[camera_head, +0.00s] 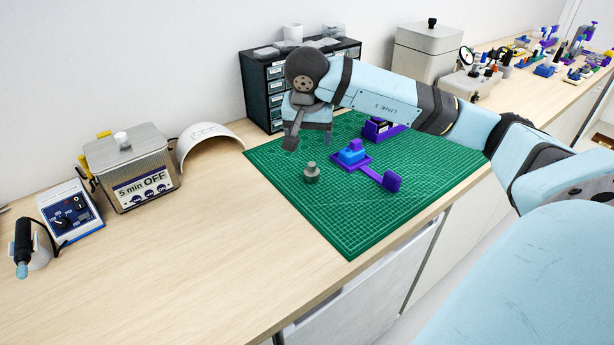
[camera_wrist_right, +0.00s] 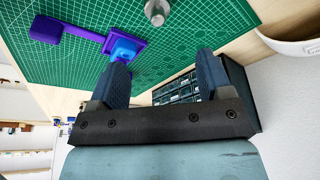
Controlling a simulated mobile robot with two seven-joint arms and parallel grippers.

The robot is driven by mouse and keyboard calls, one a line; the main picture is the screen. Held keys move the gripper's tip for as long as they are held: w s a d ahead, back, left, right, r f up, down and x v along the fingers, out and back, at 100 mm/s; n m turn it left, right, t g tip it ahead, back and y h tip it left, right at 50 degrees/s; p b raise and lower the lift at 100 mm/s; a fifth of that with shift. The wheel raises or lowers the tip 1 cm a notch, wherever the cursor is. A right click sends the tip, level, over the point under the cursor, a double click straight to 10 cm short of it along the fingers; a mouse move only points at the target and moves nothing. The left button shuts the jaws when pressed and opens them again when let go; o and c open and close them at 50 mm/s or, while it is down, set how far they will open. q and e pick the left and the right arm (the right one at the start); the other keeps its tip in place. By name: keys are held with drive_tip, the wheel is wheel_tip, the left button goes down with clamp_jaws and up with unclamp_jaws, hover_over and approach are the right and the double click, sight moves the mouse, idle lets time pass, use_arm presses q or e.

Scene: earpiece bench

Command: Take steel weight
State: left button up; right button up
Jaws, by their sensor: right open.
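The steel weight (camera_head: 312,172) is a small grey knobbed cylinder standing upright on the green cutting mat (camera_head: 345,235). It also shows at the top of the right wrist view (camera_wrist_right: 157,11). My right gripper (camera_head: 303,142) is above the far left part of the mat, up and behind the weight, and apart from it. In the right wrist view its two dark fingers (camera_wrist_right: 162,75) are spread with nothing between them. My left gripper is in neither view.
A purple fixture with a blue block (camera_head: 352,155) lies right of the weight, with another purple block (camera_head: 378,130) behind. A dark drawer cabinet (camera_head: 262,92) stands behind the mat. A white curved shell (camera_head: 212,140) and a lidded bath (camera_head: 130,165) stand left. The front bench is clear.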

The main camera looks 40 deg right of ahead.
sight(312, 164)
drive_tip(key=x, duration=1.3)
drive_tip(key=shift+s+d+f, duration=0.1)
drive_tip(key=shift+d+f, duration=0.1)
drive_tip(key=shift+f, duration=0.05)
drive_tip(key=shift+r, duration=0.1)
drive_tip(key=c, duration=1.2)
